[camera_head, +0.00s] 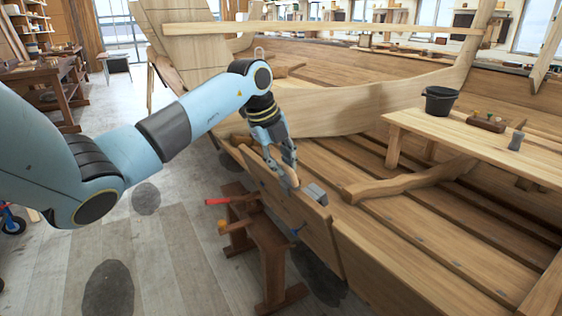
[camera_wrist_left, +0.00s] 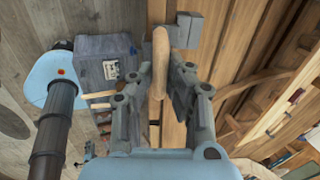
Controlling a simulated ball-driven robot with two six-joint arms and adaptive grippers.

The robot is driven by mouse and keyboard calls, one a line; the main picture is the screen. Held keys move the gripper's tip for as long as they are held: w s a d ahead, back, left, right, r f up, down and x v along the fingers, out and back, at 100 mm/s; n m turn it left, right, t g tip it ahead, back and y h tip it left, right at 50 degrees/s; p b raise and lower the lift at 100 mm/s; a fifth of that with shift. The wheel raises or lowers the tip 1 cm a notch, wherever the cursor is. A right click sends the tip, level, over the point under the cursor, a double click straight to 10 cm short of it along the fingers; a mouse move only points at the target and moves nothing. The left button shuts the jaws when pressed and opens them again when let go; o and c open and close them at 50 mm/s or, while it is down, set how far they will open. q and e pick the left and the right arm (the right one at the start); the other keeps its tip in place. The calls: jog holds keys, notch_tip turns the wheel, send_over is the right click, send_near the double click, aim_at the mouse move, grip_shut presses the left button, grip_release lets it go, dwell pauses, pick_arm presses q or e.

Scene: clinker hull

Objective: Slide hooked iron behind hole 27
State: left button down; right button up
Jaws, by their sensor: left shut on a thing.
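My left gripper (camera_head: 290,182) is at the top edge of the near hull plank (camera_head: 290,212). Its fingers are shut on the wooden handle of the hooked iron. In the left wrist view the tan handle (camera_wrist_left: 160,62) stands between the two fingers. The iron's grey metal head (camera_head: 316,194) shows just right of the fingertips, by the plank's upper edge; it also shows in the left wrist view (camera_wrist_left: 186,30). I cannot tell whether the head touches the plank. Hole 27 cannot be picked out. My right gripper is not in view.
Below the plank stands a dark wooden trestle (camera_head: 272,262), with a red handle (camera_head: 216,201) sticking out to the left. Inside the hull, a plank bench (camera_head: 470,142) holds a black bucket (camera_head: 440,101) and a small tray (camera_head: 487,122). A curved rib (camera_head: 410,180) lies across the boards.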

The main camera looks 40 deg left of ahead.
pick_arm(q)
jog(key=shift+s+d+p, duration=0.2)
jog(key=shift+d+p, duration=0.05)
jog(key=shift+d, duration=0.55)
jog(key=shift+s+d+p, duration=0.2)
jog(key=shift+d+p, duration=0.1)
jog(key=shift+d, duration=0.45)
jog(key=shift+s+d+p, duration=0.2)
jog(key=shift+d+p, duration=0.05)
jog(key=shift+d, duration=0.55)
jog(key=c, duration=1.3)
grip_release()
jog(key=shift+r, duration=0.1)
jog(key=shift+o, duration=0.2)
jog(key=shift+s+a, duration=0.1)
notch_tip(320, 180, up, 8)
jog(key=p, duration=0.7)
